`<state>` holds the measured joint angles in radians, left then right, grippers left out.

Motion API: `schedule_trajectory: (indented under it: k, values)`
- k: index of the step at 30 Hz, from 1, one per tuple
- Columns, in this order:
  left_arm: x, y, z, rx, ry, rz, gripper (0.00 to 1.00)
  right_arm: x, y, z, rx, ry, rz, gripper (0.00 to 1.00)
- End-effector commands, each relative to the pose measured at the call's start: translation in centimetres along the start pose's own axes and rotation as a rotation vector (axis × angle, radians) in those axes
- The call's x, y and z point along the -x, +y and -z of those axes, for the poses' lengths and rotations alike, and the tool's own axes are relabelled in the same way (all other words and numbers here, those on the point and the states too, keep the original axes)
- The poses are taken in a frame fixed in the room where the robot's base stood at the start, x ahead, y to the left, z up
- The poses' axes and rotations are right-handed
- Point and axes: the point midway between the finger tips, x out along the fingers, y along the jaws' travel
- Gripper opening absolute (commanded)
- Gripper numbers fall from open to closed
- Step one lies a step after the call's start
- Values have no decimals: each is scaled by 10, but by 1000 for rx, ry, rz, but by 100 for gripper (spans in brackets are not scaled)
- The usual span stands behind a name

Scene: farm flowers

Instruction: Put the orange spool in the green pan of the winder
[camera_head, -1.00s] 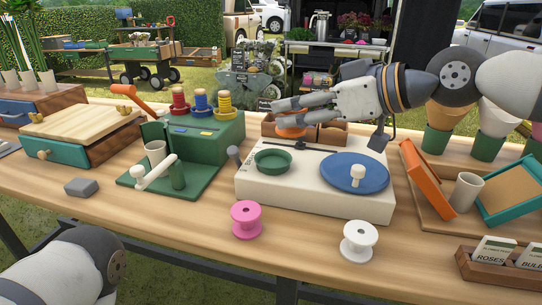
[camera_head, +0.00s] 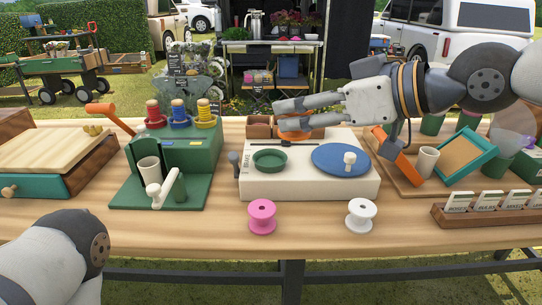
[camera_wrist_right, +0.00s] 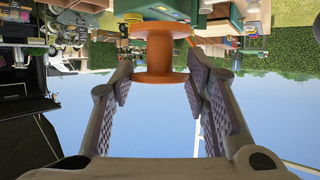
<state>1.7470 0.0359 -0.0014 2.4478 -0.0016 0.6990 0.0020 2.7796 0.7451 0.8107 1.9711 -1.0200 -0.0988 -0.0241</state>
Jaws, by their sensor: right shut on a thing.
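The orange spool (camera_head: 294,124) is in my right gripper (camera_head: 283,114), which is shut on it. In the right wrist view the spool (camera_wrist_right: 159,62) sits between the two fingertips (camera_wrist_right: 159,75). In the head view the gripper and spool are at the back of the white winder (camera_head: 300,186), beyond the green pan (camera_head: 270,160). The pan is a shallow round dish at the winder's left and looks empty. The spool's exact height cannot be told. Only a link of my left arm shows at the lower left; its gripper is out of view.
A blue disc (camera_head: 330,158) with a white knob is on the winder's right. A pink spool (camera_head: 262,215) and a white spool (camera_head: 361,214) stand in front. A green stand (camera_head: 185,150) with several spools is left. Brown bins (camera_head: 259,128) stand behind the winder.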

Motion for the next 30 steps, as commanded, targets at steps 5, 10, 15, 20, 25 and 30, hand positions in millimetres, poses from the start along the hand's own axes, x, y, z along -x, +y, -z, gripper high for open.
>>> schedule_trajectory:
  k: [5,10,15,20,25,30]
  values:
    - [-22,-1,-9,-1,-51,3,40,-64,32,-19,-16,-11,6,19]
    - [-33,-1,-12,-2,-74,4,40,-104,49,-40,-12,-9,5,19]
    - [-37,-1,-14,-2,-82,5,40,-120,56,-48,-6,-6,3,19]
    - [-37,-1,-14,-3,-83,5,40,-131,59,-67,-5,-6,2,19]
    - [-37,-1,-14,-3,-82,5,40,-135,58,-76,-3,-2,1,19]
    - [-37,-1,-14,-3,-82,5,40,-136,58,-78,-3,-4,1,19]
